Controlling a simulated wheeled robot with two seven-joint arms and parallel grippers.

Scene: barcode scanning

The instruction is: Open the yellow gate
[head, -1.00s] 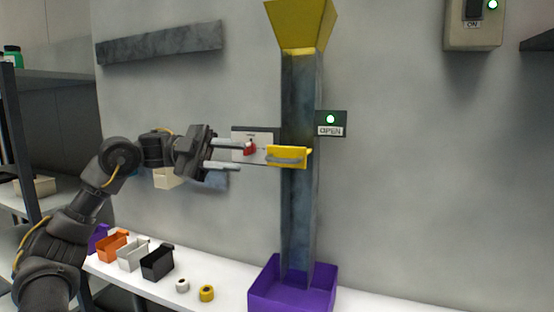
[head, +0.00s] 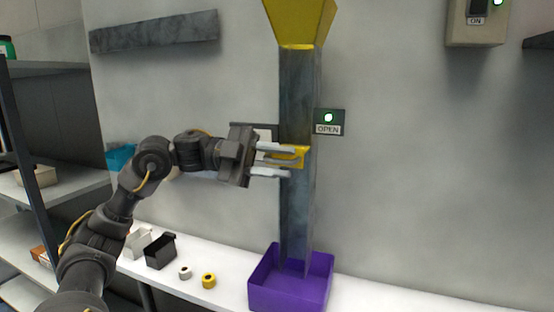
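The yellow gate (head: 300,157) is a small plate with a grey handle, set in the side of the tall grey chute (head: 296,210). My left gripper (head: 294,161) is at the gate, its two fingers apart, one above and one below the handle. The fingers partly cover the gate and handle. I cannot tell whether either finger touches it. A panel reading OPEN (head: 329,122) with a lit green light is on the wall right of the chute. My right gripper is not in view.
A yellow funnel (head: 299,22) tops the chute, and a purple bin (head: 290,299) stands under it. The wall to the right has free room in front.

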